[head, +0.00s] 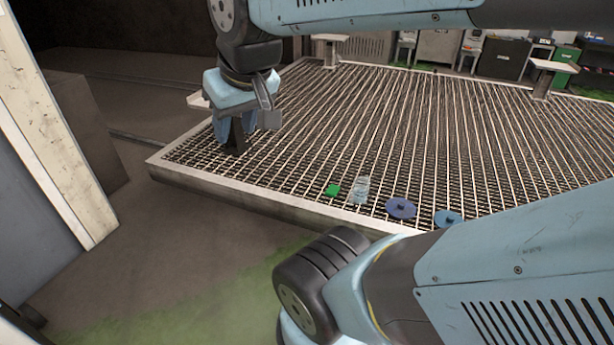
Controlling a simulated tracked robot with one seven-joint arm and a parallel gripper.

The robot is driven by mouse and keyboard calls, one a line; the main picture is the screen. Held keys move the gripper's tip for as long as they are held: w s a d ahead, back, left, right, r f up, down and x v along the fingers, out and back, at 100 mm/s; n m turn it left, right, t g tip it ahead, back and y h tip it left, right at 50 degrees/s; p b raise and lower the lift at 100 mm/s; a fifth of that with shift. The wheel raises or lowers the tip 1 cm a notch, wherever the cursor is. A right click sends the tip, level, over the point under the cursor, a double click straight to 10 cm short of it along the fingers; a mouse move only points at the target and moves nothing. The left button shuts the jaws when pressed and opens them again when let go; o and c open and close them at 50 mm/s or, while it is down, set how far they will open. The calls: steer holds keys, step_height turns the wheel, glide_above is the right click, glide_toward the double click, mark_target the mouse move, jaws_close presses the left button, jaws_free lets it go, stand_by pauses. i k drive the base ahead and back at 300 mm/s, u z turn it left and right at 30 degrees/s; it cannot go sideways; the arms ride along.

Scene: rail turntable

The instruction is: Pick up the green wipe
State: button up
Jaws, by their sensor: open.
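The green wipe (332,190) is a small bright green piece lying flat on the metal grating near its front edge, in the head view. My gripper (234,148) points down over the left part of the grating, to the left of the wipe and apart from it. Its dark fingers are open, with nothing seen between them. Whether the fingertips touch the grating cannot be told.
A clear bottle-like object (361,189) stands or lies just right of the wipe. Two blue discs, one (400,208) and another (447,217), lie further right. The grating platform (265,207) has a raised pale rim. The grating behind these objects is clear.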

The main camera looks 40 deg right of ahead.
mark_target(333, 190)
steer(key=z, duration=0.5)
steer(key=i, duration=1.1)
steer(key=z, duration=0.75)
steer(key=k, duration=0.9)
steer(key=z, duration=0.15)
steer(key=i, duration=1.2)
steer(key=u, duration=0.05)
